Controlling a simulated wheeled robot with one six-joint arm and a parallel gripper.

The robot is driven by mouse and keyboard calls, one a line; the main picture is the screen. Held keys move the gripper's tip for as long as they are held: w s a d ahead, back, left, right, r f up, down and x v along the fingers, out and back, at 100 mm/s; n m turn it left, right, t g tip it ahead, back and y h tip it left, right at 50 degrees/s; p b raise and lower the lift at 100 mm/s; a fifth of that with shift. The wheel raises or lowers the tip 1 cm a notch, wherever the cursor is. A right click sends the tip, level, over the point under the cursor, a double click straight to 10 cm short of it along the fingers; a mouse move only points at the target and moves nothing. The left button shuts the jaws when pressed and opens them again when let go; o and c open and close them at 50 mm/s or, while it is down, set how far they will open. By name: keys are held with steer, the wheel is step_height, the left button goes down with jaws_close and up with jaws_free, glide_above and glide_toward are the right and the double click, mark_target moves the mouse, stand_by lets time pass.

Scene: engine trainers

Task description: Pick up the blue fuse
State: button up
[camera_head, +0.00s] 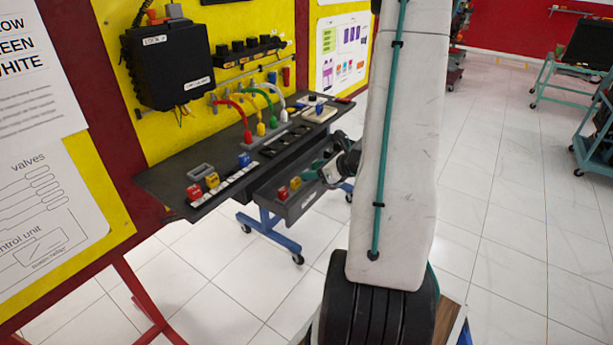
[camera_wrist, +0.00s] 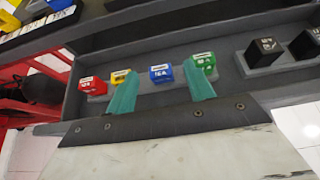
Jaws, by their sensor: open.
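A blue fuse (camera_wrist: 161,73) marked 16A stands in the grey drawer (camera_wrist: 215,109) in the wrist view, between a yellow and a green fuse. My gripper (camera_wrist: 161,84) is open and empty. Its two teal fingers appear on either side of the blue fuse in the picture; I cannot tell how far above it they are. In the head view my gripper (camera_head: 318,171) is over the drawer (camera_head: 302,204), and I cannot make out this blue fuse there. Another blue fuse (camera_head: 244,160) stands on the dark shelf above; its lower part shows in the wrist view (camera_wrist: 60,4).
The drawer also holds a red fuse (camera_wrist: 92,86), a yellow fuse (camera_wrist: 122,77), a green fuse (camera_wrist: 204,66) and black blocks (camera_wrist: 263,52). The dark shelf (camera_head: 165,184) overhangs the drawer's back side. A yellow panel with a black box (camera_head: 172,65) stands behind.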

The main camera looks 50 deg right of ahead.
steer(key=shift+x, duration=1.05)
steer(key=shift+c, duration=0.3)
steer(key=c, duration=1)
